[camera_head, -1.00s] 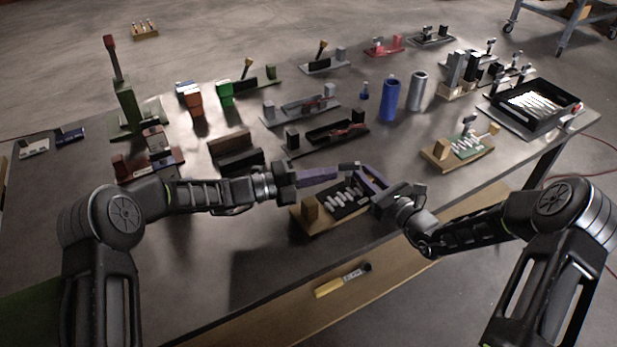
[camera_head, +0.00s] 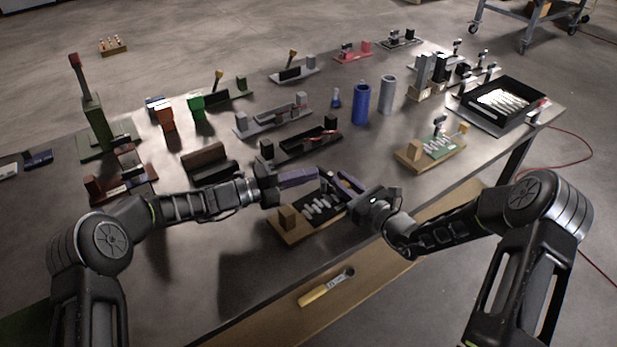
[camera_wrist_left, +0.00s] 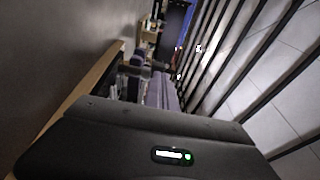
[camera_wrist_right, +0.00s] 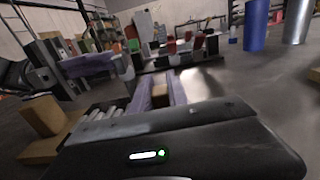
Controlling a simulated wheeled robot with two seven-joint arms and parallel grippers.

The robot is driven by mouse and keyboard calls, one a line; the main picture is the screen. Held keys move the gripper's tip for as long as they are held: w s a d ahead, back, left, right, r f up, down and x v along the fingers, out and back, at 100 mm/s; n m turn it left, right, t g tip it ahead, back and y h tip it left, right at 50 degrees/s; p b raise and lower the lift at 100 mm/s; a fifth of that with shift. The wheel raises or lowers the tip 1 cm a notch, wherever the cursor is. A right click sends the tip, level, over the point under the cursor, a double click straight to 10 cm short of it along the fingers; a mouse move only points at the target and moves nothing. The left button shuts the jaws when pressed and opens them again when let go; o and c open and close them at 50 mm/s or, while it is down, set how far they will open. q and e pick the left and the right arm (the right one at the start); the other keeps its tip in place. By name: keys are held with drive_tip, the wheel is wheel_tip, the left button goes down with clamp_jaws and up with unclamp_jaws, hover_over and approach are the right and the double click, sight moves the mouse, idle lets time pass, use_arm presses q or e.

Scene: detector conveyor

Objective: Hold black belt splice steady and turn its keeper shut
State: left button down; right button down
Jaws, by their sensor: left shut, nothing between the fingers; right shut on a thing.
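The black belt splice (camera_head: 303,231) is a wooden board with a black strip and a row of silver lacing. It lies at the table's front edge, with a tan block (camera_head: 288,217) at its left end. Its dark keeper (camera_head: 325,173) stands above the strip at the back and also shows in the right wrist view (camera_wrist_right: 124,66). My left gripper (camera_head: 316,174) is shut and empty, its purple fingertips beside the keeper; contact is unclear. My right gripper (camera_head: 341,176) has its purple fingers around the right tan block (camera_wrist_right: 160,95), which is mostly hidden in the head view.
A green splice board (camera_head: 430,153) lies to the right. Behind are a black fixture with a red part (camera_head: 300,143), a blue cylinder (camera_head: 360,104) and a grey cylinder (camera_head: 387,95). A black tray (camera_head: 503,103) sits far right. The table's left front is clear.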

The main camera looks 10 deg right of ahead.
use_arm(q)
drive_tip(key=w+a, duration=0.6)
drive_tip(key=a, duration=0.1)
drive_tip(key=shift+w+a, duration=0.25)
drive_tip(key=shift+a, duration=0.05)
idle(0.4)
drive_tip(key=shift+s+a+f+t+y, duration=0.15)
drive_tip(key=shift+s+a+t+y, duration=0.2)
drive_tip(key=shift+y, duration=0.35)
drive_tip(key=s+r+m+t+y, duration=0.1)
drive_tip(key=s+r+m+y, duration=0.2)
drive_tip(key=s+m, duration=0.3)
drive_tip(key=s+r+m+t+y, duration=0.2)
drive_tip(key=s+m, duration=0.4)
drive_tip(key=s, duration=0.4)
drive_tip(key=shift+r+m+y, duration=0.4)
drive_tip(key=shift+r+y, duration=0.4)
drive_tip(key=shift+r, duration=0.1)
drive_tip(key=shift+d, duration=0.2)
